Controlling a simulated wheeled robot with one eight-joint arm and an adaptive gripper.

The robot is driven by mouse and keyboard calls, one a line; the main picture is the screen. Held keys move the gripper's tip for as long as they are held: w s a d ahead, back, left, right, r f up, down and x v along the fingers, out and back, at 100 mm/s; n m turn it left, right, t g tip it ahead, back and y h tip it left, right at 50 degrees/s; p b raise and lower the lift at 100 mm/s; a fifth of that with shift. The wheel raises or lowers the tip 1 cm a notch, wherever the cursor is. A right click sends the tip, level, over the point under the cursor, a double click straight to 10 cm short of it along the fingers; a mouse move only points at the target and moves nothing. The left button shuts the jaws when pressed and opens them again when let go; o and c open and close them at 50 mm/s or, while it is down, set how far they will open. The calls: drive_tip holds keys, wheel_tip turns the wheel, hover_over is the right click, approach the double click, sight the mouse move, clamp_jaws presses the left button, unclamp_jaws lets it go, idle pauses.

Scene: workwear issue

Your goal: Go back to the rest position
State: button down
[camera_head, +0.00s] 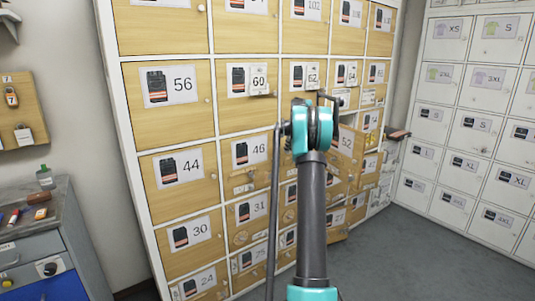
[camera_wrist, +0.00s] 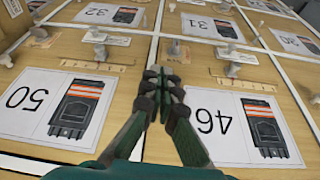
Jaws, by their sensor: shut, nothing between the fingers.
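My gripper (camera_wrist: 163,95) shows in the wrist view with its fingertips together and nothing between them. It points at the wooden locker fronts, between the door labelled 50 (camera_wrist: 50,108) and the door labelled 46 (camera_wrist: 236,125), which appear upside down there. In the head view my arm (camera_head: 312,220) rises in front of the locker wall and hides part of it. The gripper itself is not clearly visible there behind the arm joint.
The wooden locker wall (camera_head: 180,134) has numbered doors with small knobs; one labelled 52 (camera_head: 346,142) seems to stand ajar. White lockers (camera_head: 480,128) stand at the right. A workbench (camera_head: 40,210) with small items stands at the left. Grey floor (camera_head: 420,250) is clear at lower right.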

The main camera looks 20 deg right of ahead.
drive_tip(key=s+a+f+m, duration=0.1)
drive_tip(key=s+a, duration=0.9)
drive_tip(key=s, duration=0.2)
drive_tip(key=s+a+f, duration=0.2)
drive_tip(key=s+a, duration=0.8)
drive_tip(key=s, duration=0.2)
drive_tip(key=s+a+f, duration=0.2)
drive_tip(key=s+f, duration=0.2)
drive_tip(key=s, duration=0.6)
drive_tip(key=s+a+f+m, duration=0.1)
drive_tip(key=s+a+f, duration=0.2)
drive_tip(key=s, duration=0.7)
drive_tip(key=s+a+f+h, duration=0.1)
drive_tip(key=s+a+f, duration=0.2)
drive_tip(key=s+f, duration=0.3)
drive_tip(key=s, duration=0.5)
drive_tip(key=shift+f, duration=0.3)
